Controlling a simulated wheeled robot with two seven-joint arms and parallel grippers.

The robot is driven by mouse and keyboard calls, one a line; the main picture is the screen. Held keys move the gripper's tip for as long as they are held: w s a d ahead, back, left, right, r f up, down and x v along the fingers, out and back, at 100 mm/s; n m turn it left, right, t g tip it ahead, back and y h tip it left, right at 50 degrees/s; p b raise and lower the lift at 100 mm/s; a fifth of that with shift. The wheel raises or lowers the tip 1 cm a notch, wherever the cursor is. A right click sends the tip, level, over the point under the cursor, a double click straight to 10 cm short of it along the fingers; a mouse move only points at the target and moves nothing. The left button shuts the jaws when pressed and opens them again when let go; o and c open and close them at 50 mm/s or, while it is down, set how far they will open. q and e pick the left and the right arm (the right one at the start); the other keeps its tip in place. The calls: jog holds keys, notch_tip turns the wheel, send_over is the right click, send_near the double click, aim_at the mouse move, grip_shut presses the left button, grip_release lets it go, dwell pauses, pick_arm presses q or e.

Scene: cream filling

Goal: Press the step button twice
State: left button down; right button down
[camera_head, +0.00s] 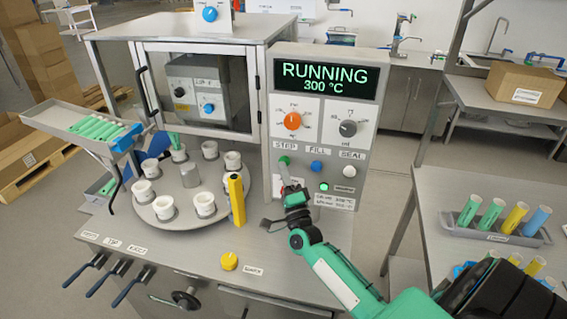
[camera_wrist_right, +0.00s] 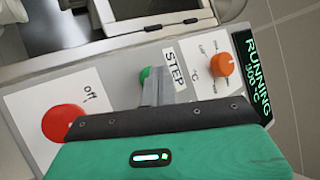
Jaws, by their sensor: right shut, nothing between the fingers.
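The green step button (camera_head: 284,161) is on the machine's front panel below the STEP label, left of the blue fill button. It also shows in the right wrist view (camera_wrist_right: 145,74), partly hidden behind my fingers. My right gripper (camera_head: 287,178) is shut and empty, with its fingertips at or just below the step button. In the right wrist view my right gripper (camera_wrist_right: 157,78) overlaps the button's edge; I cannot tell whether it touches. The display (camera_head: 324,78) reads RUNNING 300 °C. My left gripper is not in view.
A blue fill button (camera_head: 316,167) and a white seal button (camera_head: 349,171) sit to the right. A red off button (camera_wrist_right: 64,123) is close by in the wrist view. A turntable (camera_head: 188,201) with white cups and a yellow post (camera_head: 236,199) stand to the left.

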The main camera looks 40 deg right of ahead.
jog(key=shift+s+a, duration=0.45)
jog(key=s+a+p, duration=0.1)
jog(key=s+a, duration=0.2)
jog(key=shift+s+a, duration=0.1)
jog(key=shift+a, duration=0.3)
dwell(0.8)
